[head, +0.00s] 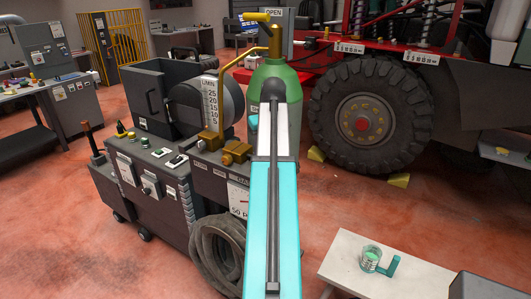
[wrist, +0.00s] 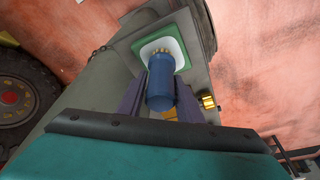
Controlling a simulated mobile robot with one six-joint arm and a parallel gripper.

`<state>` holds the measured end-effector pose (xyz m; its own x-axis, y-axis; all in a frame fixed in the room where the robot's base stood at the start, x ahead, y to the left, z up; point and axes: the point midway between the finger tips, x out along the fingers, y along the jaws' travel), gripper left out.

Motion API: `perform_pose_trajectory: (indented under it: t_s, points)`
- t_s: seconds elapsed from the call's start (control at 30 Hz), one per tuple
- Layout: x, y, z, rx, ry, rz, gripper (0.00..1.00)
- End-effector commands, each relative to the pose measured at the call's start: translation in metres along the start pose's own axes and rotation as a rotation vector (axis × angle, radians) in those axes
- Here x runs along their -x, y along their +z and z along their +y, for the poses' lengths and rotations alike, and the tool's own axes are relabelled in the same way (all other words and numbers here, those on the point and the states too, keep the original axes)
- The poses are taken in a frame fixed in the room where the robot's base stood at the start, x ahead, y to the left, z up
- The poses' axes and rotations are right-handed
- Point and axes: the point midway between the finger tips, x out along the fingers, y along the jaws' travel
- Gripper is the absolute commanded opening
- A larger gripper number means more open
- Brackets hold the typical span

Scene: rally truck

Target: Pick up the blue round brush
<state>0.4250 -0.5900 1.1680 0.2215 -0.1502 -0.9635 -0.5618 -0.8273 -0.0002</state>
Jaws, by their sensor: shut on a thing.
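The blue round brush (wrist: 161,90) is in the wrist view, a dark blue cylinder with tan bristle tips at its far end. My gripper (wrist: 161,80) has its two grey-purple fingers on either side of the brush, shut on it. The bristle end lies over a white square pad with a green border; I cannot tell whether it touches the pad. In the head view my arm hides the brush, and I cannot make out the gripper.
A green gas cylinder (head: 285,72) and a dark grey machine cart (head: 150,190) with a coiled hose (head: 217,255) stand around my arm. A truck wheel (head: 368,115) is at the right. A white table (head: 345,262) with a glass jar (head: 370,258) is lower right.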

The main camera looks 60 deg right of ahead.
Motion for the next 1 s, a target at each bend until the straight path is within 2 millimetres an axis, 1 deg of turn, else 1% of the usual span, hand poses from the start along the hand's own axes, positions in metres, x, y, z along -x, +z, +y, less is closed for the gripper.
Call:
perform_pose_trajectory:
  t_s: [0.33, 0.8, 1.0]
  points:
    - [0.006, -0.003, 0.001, 0.000, 0.001, 0.001, 0.10]
    - [0.033, -0.011, -0.001, 0.001, 0.000, 0.001, 0.10]
    - [0.039, 0.010, 0.000, 0.000, 0.000, 0.001, 0.10]
